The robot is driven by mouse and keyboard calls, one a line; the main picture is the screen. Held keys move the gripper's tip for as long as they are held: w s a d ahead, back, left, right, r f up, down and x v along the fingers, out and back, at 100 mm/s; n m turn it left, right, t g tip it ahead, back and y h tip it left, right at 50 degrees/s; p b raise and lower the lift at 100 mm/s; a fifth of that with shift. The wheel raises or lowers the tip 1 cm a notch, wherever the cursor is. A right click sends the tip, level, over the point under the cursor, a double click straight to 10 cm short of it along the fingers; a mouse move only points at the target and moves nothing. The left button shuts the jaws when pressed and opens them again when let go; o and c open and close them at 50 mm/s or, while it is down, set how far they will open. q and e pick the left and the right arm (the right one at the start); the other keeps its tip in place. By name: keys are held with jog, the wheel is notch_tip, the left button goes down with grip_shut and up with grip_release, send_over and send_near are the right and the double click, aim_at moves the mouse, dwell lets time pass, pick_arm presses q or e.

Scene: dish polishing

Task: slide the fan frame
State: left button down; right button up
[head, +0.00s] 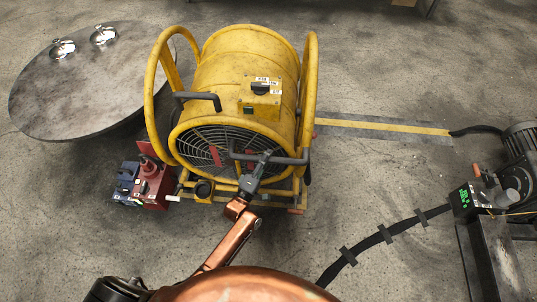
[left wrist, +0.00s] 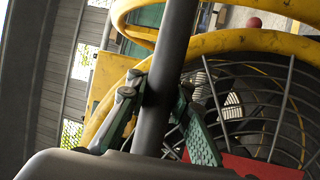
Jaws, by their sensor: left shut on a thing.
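The fan (head: 262,50) is a big yellow drum with a dark grille at its front. It sits in a yellow tubular fan frame (head: 311,85) with a hoop on each side. A dark grey handle bar (head: 290,161) crosses in front of the grille. My left gripper (head: 258,163) is at this bar, near its middle. In the left wrist view its fingers (left wrist: 158,110) lie on both sides of the dark bar (left wrist: 174,50) and are shut on it. Another dark handle (head: 203,97) sticks out at the drum's upper left. My right gripper is not in view.
A round grey table (head: 85,95) with two shiny dishes stands close at the left. Red and blue boxes (head: 148,185) sit by the frame's lower left. A yellow floor stripe (head: 385,126) runs right towards a motor machine (head: 522,140). A black cable (head: 385,235) crosses the floor.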

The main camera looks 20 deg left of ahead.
pick_arm(q)
jog(key=shift+s+a+f, duration=0.15)
jog(key=shift+a+f, duration=0.25)
jog(key=shift+f, duration=0.3)
jog(key=c, duration=2.1)
grip_release()
jog(key=o, duration=0.4)
jog(key=shift+d+r, duration=0.25)
jog(key=shift+r, duration=0.1)
jog(key=v, duration=1.1)
jog(key=shift+s+a+f, duration=0.1)
jog(key=shift+s, duration=0.3)
